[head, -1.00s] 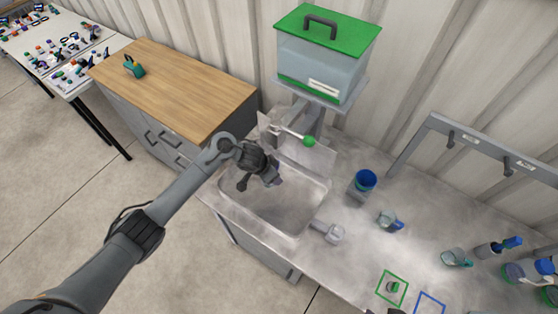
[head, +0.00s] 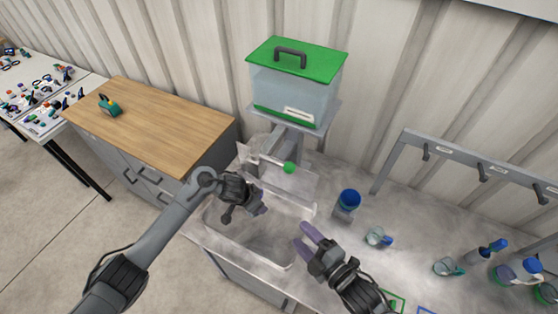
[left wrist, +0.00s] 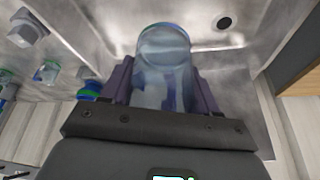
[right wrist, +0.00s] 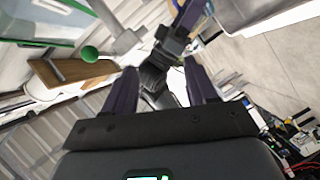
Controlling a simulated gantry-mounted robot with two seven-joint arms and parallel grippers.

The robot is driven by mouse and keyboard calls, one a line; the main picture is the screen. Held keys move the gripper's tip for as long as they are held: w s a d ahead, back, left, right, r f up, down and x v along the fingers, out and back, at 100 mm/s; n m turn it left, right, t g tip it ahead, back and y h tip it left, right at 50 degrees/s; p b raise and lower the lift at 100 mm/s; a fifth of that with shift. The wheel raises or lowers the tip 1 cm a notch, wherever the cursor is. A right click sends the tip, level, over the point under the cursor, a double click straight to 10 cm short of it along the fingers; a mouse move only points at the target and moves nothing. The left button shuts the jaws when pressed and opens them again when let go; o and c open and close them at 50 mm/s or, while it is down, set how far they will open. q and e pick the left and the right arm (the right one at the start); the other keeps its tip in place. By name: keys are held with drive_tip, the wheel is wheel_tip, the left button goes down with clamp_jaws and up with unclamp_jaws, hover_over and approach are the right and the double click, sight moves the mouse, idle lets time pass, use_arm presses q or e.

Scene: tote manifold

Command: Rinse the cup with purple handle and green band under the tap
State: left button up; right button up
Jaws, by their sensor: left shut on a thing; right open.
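My left gripper (head: 262,204) is over the sink, below and in front of the tap. In the left wrist view it is shut on a clear cup (left wrist: 165,62) with a green band near a bluish rim. The cup's handle cannot be made out, and the head view mostly hides the cup behind the gripper. My right gripper (head: 301,238) is open and empty above the sink's right side, fingers toward the left arm and tap.
The sink basin (head: 262,242) lies under both grippers. A green-lidded water tank (head: 290,92) stands behind the tap. A hook rack (head: 470,160) runs along the back wall.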

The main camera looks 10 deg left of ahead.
drive_tip(key=w+a+r+n+y, duration=0.1)
drive_tip(key=w+r+n, duration=0.2)
drive_tip(key=w+r, duration=0.25)
approach(286, 168)
drive_tip(key=w+a+f, duration=0.1)
drive_tip(key=w, duration=0.1)
drive_tip(key=shift+n+y, duration=0.3)
drive_tip(key=shift+n, duration=0.1)
drive_tip(key=x, duration=1.1)
drive_tip(key=shift+a+f, duration=0.25)
drive_tip(key=shift+a, duration=0.05)
clamp_jaws()
